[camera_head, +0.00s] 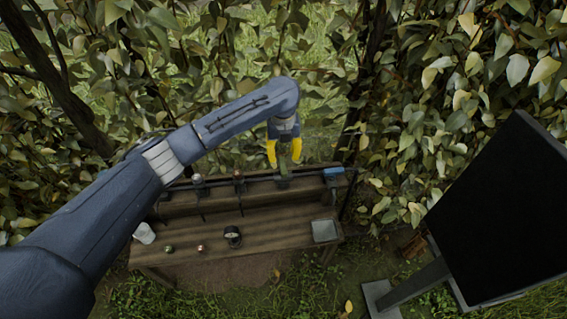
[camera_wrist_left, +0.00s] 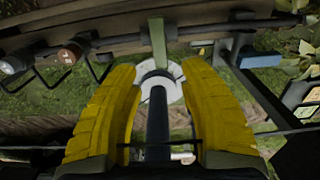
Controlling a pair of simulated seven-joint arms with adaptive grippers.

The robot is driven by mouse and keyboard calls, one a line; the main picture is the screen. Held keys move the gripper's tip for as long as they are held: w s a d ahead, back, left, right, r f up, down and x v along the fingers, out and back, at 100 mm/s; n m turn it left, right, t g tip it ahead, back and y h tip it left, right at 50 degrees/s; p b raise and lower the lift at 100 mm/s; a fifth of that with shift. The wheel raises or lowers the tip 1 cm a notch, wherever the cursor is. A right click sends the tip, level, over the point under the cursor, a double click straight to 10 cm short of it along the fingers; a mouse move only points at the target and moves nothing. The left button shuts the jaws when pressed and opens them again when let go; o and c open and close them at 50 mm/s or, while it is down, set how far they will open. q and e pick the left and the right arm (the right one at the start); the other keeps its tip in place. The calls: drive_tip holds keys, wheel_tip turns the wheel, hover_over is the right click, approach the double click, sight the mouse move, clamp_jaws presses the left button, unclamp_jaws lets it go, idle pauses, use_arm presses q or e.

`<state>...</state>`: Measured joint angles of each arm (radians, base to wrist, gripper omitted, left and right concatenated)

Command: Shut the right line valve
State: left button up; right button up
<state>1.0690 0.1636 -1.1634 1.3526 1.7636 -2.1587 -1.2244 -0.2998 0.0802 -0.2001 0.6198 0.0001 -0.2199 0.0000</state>
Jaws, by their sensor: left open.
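The right line valve has a green lever (camera_head: 283,168) and sits on the dark pipe along the back of the wooden bench. The lever also shows in the left wrist view (camera_wrist_left: 157,42), pointing across the pipe and centred between the fingers. My left gripper (camera_head: 284,154) has two yellow fingers and is open above this valve. In the left wrist view the fingers (camera_wrist_left: 160,80) stand apart, one either side of the lever's line; I cannot tell whether they touch it. My right gripper is not in view.
A copper-coloured valve (camera_head: 238,178) and a grey valve (camera_head: 197,181) are further left on the pipe. A blue box (camera_head: 333,172) is at its right end. A white cup (camera_head: 144,233), a dark gauge (camera_head: 232,236) and a grey plate (camera_head: 325,231) are on the bench. A black panel (camera_head: 505,205) stands right.

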sight(283, 169)
use_arm(q)
drive_tip(key=shift+r, duration=2.15)
